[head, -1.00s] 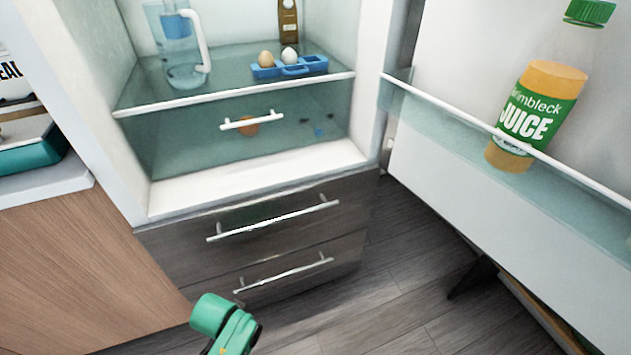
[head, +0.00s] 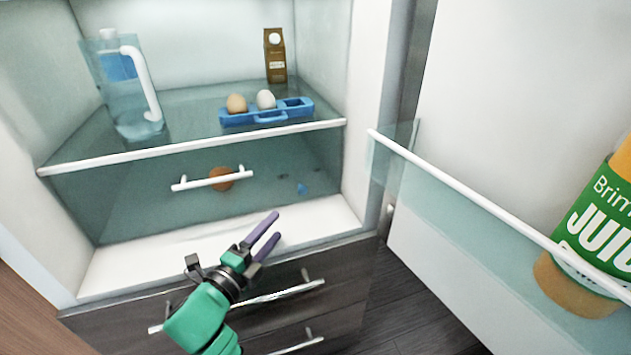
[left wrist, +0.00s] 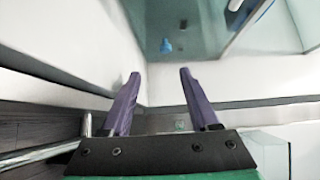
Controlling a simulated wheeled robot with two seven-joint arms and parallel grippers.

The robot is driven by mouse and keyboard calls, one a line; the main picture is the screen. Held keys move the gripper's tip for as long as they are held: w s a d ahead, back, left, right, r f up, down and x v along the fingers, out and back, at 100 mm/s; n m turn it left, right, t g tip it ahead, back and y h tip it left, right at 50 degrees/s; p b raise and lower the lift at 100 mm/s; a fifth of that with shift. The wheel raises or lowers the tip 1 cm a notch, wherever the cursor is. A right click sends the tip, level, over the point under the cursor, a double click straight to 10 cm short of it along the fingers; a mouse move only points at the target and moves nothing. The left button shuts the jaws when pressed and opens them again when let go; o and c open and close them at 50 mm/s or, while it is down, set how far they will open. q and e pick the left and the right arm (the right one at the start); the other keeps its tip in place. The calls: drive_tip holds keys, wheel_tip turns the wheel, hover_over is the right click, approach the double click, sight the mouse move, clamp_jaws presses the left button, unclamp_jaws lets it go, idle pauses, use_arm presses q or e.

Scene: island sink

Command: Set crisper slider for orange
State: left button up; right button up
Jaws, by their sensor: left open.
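The crisper drawer (head: 130,212) has a clear teal front with a white bar handle (head: 190,184). An orange (head: 222,171) shows through it behind the handle. A small blue piece (head: 303,189), seemingly the slider, is at the right of the drawer front, with small dark marks near it. It also shows in the left wrist view (left wrist: 166,46), ahead of the fingers. My left gripper (head: 277,225) is open and empty, with purple fingers, in front of the fridge's bottom ledge, below and left of the blue piece. Its fingertips also show in the left wrist view (left wrist: 160,73). My right gripper is out of view.
The shelf above holds a pitcher (head: 135,95), a blue egg tray (head: 240,119) with two eggs and a brown carton (head: 276,62). The open fridge door with a juice bottle (head: 590,235) stands at right. Dark drawers (head: 345,285) lie below.

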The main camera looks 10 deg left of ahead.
sight(301, 193)
use_arm(q)
drive_tip(key=shift+a+r, duration=0.1)
drive_tip(key=shift+r, duration=0.2)
drive_tip(key=shift+w+d+r, duration=0.25)
drive_tip(key=shift+w+r, duration=0.25)
drive_tip(key=shift+w, duration=0.25)
drive_tip(key=x, duration=1)
drive_tip(key=shift+w+f, duration=0.15)
drive_tip(key=shift+f, duration=0.2)
clamp_jaws()
